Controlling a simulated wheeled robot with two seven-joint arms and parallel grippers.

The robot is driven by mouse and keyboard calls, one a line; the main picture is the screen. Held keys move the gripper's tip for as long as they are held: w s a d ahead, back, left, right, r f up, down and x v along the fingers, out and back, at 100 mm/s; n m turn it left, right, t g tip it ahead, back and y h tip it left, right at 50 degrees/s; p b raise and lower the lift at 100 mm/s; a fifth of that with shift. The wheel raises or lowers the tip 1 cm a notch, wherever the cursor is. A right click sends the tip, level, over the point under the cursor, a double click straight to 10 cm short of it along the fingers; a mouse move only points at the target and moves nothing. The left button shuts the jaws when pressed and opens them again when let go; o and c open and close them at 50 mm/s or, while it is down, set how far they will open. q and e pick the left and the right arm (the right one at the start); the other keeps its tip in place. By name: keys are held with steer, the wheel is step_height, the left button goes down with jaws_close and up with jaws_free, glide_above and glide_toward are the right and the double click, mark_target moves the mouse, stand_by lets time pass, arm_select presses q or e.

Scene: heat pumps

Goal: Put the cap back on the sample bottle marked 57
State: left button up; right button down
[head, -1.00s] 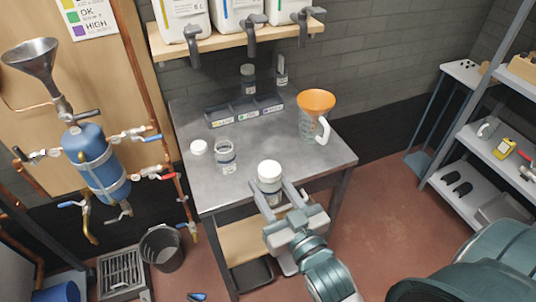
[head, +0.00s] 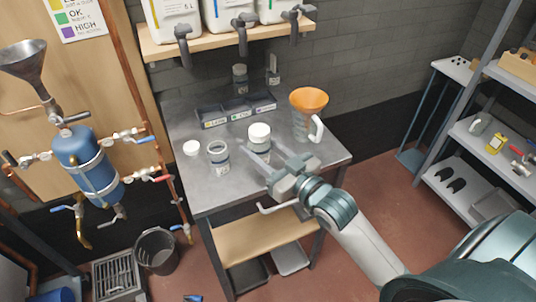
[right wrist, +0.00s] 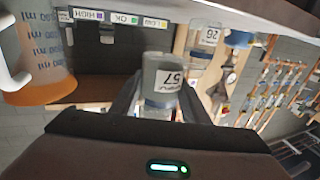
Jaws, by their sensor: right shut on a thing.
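My right gripper (head: 263,162) is shut on a bottle (head: 260,148) with a white cap (head: 259,132) on top. The right wrist view appears upside down; there the held bottle (right wrist: 166,80) is marked 57 and stands between my fingers. Its top end is hidden behind my gripper there. I cannot tell whether it touches the worktop. An uncapped bottle (head: 218,158) stands to its left in the head view; it appears to be the one marked 26 (right wrist: 207,38). A loose white cap (head: 192,148) lies on the worktop left of that bottle. My left gripper is not in view.
The grey worktop (head: 205,190) has a three-part tray (head: 213,124) labelled LOW, OK and HIGH at the back. A jug with an orange funnel (head: 309,100) stands at the right. The front left of the worktop is clear.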

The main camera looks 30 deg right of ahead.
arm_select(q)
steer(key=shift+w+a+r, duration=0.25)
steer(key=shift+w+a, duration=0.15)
arm_select(e)
steer(key=w+d+r+n+y, duration=0.1)
steer(key=w+d+r, duration=0.4)
steer(key=shift+w+d+g, duration=0.2)
steer(key=shift+w+g, duration=0.1)
steer(key=shift+w, duration=0.1)
